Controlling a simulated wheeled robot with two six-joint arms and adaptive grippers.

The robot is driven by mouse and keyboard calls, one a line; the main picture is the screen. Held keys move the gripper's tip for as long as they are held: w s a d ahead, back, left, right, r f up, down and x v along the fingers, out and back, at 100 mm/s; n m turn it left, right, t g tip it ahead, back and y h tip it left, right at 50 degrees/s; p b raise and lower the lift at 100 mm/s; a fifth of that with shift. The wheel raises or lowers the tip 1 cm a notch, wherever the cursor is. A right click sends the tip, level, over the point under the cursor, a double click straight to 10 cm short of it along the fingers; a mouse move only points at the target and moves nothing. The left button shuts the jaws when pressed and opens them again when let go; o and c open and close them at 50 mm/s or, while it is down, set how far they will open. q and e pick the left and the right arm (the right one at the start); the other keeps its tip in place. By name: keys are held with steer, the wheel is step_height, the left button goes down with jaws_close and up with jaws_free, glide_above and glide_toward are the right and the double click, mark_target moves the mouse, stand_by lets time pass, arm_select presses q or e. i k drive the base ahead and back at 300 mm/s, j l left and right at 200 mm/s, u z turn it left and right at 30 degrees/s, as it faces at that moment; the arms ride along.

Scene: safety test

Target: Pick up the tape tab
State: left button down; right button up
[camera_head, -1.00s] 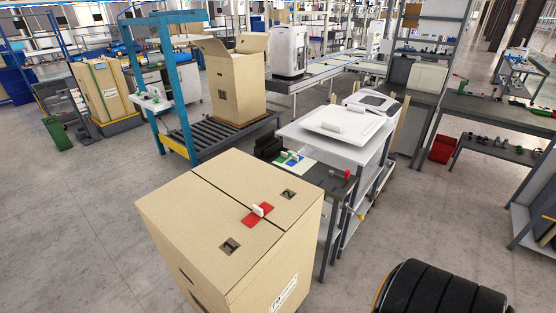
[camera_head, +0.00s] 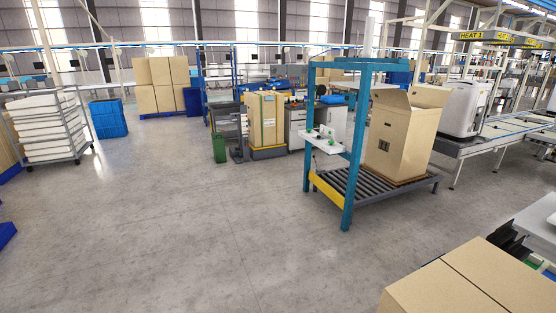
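The tape tab is not in view now; the part of the box top where it stood lies outside the picture. Part of the large closed cardboard box (camera_head: 446,290) shows at the lower right, cut off by the right and bottom edges. A dark seam runs across its top. Neither of my grippers is in view.
An open cardboard box (camera_head: 400,140) stands on a roller conveyor (camera_head: 365,190) under a blue frame (camera_head: 357,130). A white rack trolley (camera_head: 48,130), a blue bin (camera_head: 108,118) and stacked boxes (camera_head: 160,85) stand at the left. The grey floor (camera_head: 200,220) in front is clear.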

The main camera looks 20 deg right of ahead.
mark_target(533, 261)
steer(key=i+z, duration=0.2)
steer(key=i, duration=0.35)
steer(key=i+j+z, duration=0.15)
steer(key=i, duration=0.35)
steer(key=i+j+z, duration=0.2)
steer(key=i, duration=0.35)
steer(key=i+j+z, duration=0.15)
steer(key=i, duration=0.35)
steer(key=i+l+z, duration=0.25)
steer(key=z, duration=0.15)
steer(key=i+l+z, duration=0.15)
steer(key=i+z, duration=0.5)
steer(key=z, duration=0.2)
steer(key=i+z, duration=0.3)
steer(key=z, duration=0.15)
steer(key=i+j+z, duration=0.15)
steer(key=i+z, duration=0.25)
steer(key=k, duration=0.05)
